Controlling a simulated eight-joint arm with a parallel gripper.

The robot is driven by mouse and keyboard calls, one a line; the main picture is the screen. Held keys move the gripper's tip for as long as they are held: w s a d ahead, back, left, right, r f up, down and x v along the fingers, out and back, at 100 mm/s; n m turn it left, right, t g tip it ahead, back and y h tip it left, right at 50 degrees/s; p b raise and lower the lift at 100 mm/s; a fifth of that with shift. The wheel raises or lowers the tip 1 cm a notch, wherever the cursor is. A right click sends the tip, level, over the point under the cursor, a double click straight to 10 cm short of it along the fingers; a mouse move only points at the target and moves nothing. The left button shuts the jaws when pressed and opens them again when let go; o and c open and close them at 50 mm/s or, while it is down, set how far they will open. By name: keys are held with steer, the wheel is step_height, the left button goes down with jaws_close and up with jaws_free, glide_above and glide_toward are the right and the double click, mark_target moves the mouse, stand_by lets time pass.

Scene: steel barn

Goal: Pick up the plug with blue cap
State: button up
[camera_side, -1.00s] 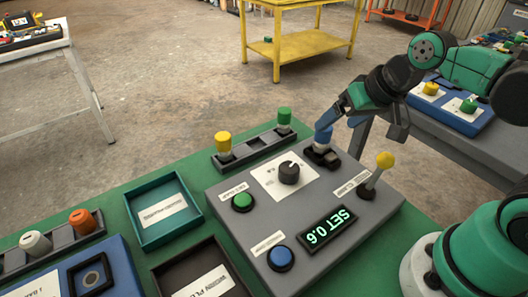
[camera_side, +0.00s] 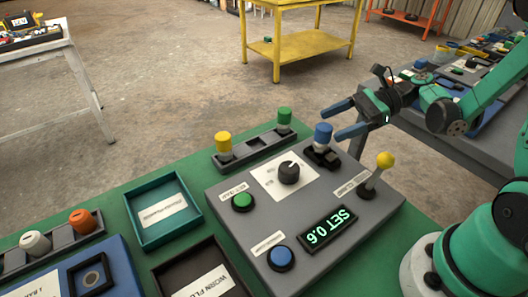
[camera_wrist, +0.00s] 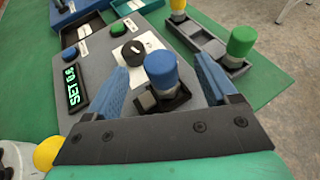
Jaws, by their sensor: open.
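The plug with blue cap (camera_side: 323,134) stands upright in a small black holder (camera_side: 321,156) at the far corner of the grey control box. In the wrist view the blue-capped plug (camera_wrist: 161,70) shows between my open fingers, ahead of the palm. My gripper (camera_side: 337,122) has its two blue fingers spread and pointing left, at about cap height in the side view. I cannot tell whether a finger touches the plug; nothing is visibly clamped.
A grey rack (camera_side: 250,150) holds a yellow-capped plug (camera_side: 223,142) and a green-capped plug (camera_side: 284,116) nearby. A yellow-knobbed lever (camera_side: 384,161) rises from the box. A teal tray (camera_side: 130,212) and a dark tray (camera_side: 158,277) lie left.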

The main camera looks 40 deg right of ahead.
mark_target(329, 126)
steer(key=shift+x, duration=2.35)
jaws_close()
